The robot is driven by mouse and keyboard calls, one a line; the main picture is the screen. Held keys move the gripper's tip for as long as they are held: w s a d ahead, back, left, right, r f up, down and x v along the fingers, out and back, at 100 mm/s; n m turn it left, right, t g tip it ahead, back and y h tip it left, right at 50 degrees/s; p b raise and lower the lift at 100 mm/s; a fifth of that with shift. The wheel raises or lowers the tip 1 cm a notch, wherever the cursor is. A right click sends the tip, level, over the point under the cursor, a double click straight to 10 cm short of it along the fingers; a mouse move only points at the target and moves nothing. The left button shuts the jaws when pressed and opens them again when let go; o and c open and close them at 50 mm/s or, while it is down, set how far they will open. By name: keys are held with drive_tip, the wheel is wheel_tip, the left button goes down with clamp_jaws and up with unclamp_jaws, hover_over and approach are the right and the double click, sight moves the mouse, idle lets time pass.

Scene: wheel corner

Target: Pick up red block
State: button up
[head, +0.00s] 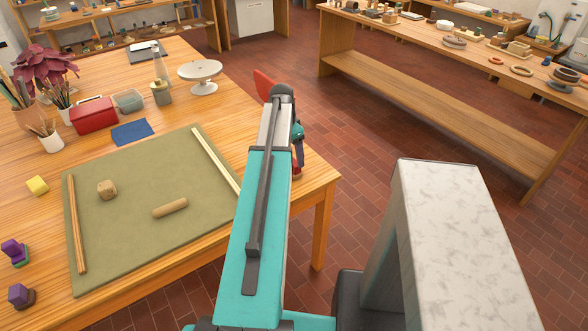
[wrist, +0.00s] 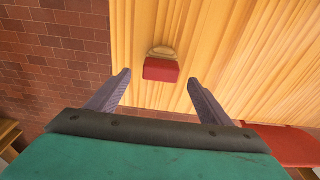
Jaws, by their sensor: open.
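The red block (wrist: 161,70) lies on the wooden table near its edge, just beyond my fingertips in the wrist view. A tan rounded shape sits right against its far side. My gripper (wrist: 157,80) is open and empty, with one finger on each side of the block's line. I cannot tell how high the fingertips are above the table. In the head view my arm hides most of the gripper and the block; a small red patch shows beside the arm near the table's right corner, and I cannot tell what it is.
Brick floor (wrist: 50,60) lies beyond the edge.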

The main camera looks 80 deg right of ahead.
sight(293, 161)
drive_tip(key=shift+f, duration=0.1)
idle(0.3)
drive_tip(key=shift+s+d+f+p, duration=0.15)
drive_tip(key=shift+f+p, duration=0.15)
drive_tip(key=shift+f, duration=0.55)
drive_tip(key=shift+d+f+p, duration=0.1)
drive_tip(key=shift+f+p, duration=0.25)
drive_tip(key=shift+f, duration=0.45)
drive_tip(key=shift+s+d+f+p, duration=0.15)
drive_tip(key=shift+f+p, duration=0.15)
drive_tip(key=shift+f, duration=0.55)
drive_tip(key=c, duration=1.2)
